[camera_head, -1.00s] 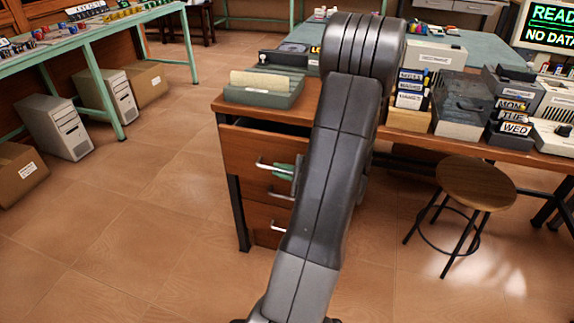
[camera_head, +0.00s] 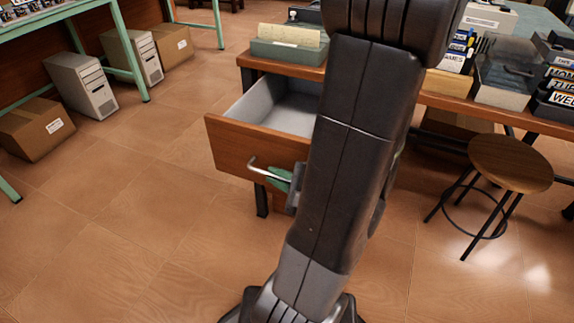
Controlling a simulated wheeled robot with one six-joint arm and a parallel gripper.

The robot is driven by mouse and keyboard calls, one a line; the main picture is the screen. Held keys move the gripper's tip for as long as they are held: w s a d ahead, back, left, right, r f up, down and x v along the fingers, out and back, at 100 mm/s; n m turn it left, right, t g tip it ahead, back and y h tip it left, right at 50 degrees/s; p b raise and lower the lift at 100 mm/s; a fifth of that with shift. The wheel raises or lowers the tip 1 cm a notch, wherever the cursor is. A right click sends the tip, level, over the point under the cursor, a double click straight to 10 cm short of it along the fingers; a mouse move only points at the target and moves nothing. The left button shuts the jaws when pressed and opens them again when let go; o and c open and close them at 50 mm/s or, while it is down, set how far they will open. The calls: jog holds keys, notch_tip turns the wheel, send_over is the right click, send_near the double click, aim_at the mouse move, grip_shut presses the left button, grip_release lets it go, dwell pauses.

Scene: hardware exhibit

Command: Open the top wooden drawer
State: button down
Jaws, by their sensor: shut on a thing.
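The top wooden drawer (camera_head: 240,147) is pulled well out from the wooden desk (camera_head: 400,82) in the head view. Its grey inside (camera_head: 275,101) shows and looks empty where I can see it. A metal bar handle (camera_head: 262,171) is on its front. My gripper (camera_head: 284,180), with a green part showing, is shut on the handle's right part. My dark arm hides the right side of the drawer front and most of the gripper.
A green card box (camera_head: 289,48) stands on the desk above the drawer. A round wooden stool (camera_head: 510,163) is at the right. Computer towers (camera_head: 82,85) and cardboard boxes (camera_head: 36,127) stand at the left. The floor in front of the drawer is clear.

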jog(key=shift+s+a+b, duration=0.1)
jog(key=shift+s+a, duration=0.2)
jog(key=shift+s, duration=0.6)
jog(key=shift+s+a+b, duration=0.15)
jog(key=shift+s+a, duration=0.15)
jog(key=shift+s, duration=0.65)
jog(key=shift+s+a+b, duration=0.1)
jog(key=shift+s+a, duration=0.2)
jog(key=shift+s, duration=0.6)
jog(key=c, duration=1.5)
grip_release()
